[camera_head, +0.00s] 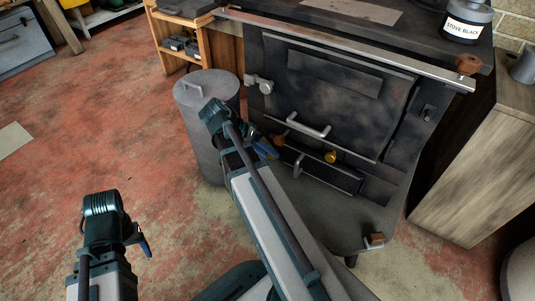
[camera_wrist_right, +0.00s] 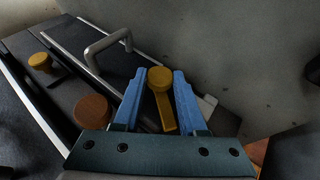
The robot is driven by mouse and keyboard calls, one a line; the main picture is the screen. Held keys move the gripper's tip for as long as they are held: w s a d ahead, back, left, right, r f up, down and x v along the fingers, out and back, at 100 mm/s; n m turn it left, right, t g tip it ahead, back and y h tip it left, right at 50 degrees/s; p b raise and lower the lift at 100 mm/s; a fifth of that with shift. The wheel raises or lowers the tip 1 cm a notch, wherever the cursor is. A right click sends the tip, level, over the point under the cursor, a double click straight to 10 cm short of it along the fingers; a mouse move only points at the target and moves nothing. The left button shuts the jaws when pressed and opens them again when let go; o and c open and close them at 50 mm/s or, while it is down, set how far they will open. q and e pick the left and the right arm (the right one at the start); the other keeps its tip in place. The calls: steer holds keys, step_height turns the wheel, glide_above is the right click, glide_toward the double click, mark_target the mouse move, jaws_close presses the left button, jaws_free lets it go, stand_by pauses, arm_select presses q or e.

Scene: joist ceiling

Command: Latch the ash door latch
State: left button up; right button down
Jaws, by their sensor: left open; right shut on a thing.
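The dark ash door (camera_head: 345,179) is the low panel on the stove front, with a metal handle (camera_head: 297,165) that also shows in the right wrist view (camera_wrist_right: 108,44). A yellow latch (camera_wrist_right: 161,95) with a round head and a flat stem lies between the blue fingers of my right gripper (camera_wrist_right: 158,88). The gripper is shut on it. In the head view my right gripper (camera_head: 266,148) is at the left end of the ash door, and my arm hides the latch. My left gripper (camera_head: 143,244) is open and empty, low over the floor at left.
A yellow knob (camera_head: 330,157) and a brown knob (camera_wrist_right: 92,112) sit near the latch. The large upper door (camera_head: 345,95) has its own handle (camera_head: 308,126). A grey bin (camera_head: 203,125) stands close left of my right arm. Open floor (camera_head: 95,130) lies at left.

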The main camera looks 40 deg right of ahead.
steer(key=c, duration=0.8)
jaws_free()
steer(key=shift+o, duration=0.2)
steer(key=shift+r, duration=0.1)
steer(key=p+v, duration=1)
steer(key=v, duration=0.3)
steer(key=shift+a+r+p, duration=0.2)
steer(key=shift+a+p, duration=0.05)
steer(key=shift+p, duration=0.05)
steer(key=shift+w, duration=0.15)
